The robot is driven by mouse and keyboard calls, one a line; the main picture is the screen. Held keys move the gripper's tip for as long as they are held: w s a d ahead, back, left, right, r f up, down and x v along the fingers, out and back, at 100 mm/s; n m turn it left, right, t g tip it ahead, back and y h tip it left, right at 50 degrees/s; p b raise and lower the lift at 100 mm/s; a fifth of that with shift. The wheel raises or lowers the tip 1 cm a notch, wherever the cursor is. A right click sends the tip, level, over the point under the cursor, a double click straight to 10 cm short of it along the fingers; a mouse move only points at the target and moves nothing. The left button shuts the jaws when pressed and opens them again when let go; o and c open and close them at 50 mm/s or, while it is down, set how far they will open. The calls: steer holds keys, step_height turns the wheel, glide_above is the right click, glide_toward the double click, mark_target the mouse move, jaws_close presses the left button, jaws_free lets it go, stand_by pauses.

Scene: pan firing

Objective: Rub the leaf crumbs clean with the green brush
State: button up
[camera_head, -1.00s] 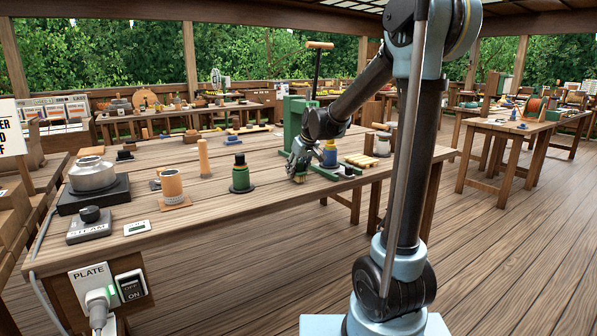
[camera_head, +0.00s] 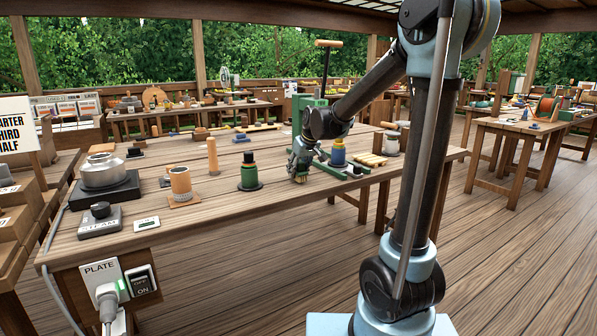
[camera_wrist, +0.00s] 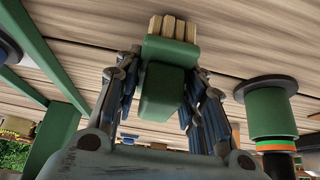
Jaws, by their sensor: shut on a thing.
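The green brush (camera_wrist: 163,92) fills the middle of the wrist view, its pale bristle tufts (camera_wrist: 173,28) pointing to the wooden tabletop. My gripper (camera_head: 300,171) is shut on it, with one finger on each side of the green body. In the head view the pale bristles (camera_head: 301,179) show just under my gripper, at or very near the tabletop near the table's front edge. I cannot tell whether they touch the wood. I can make out no leaf crumbs in either view; any beneath the brush are hidden.
A green-and-black bottle (camera_head: 249,173) stands left of my gripper, and a blue one (camera_head: 338,153) stands to its right, beside a green press frame (camera_head: 315,116). A steel pot (camera_head: 102,171) sits on a hot plate at the left. Bare tabletop (camera_head: 225,205) lies front left.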

steer(key=shift+f, duration=0.6)
stand_by(0.4)
steer(key=shift+a, duration=0.1)
steer(key=shift+s+a+r, duration=0.1)
steer(key=shift+s+a, duration=0.15)
steer(key=shift+w+d, duration=0.1)
steer(key=shift+d, duration=0.05)
stand_by(0.4)
steer(key=shift+w+d, duration=0.4)
steer(key=shift+d, duration=0.25)
steer(key=shift+a, duration=0.1)
steer(key=shift+s+a, duration=0.5)
steer(key=shift+a, duration=0.2)
steer(key=shift+w+d, duration=0.15)
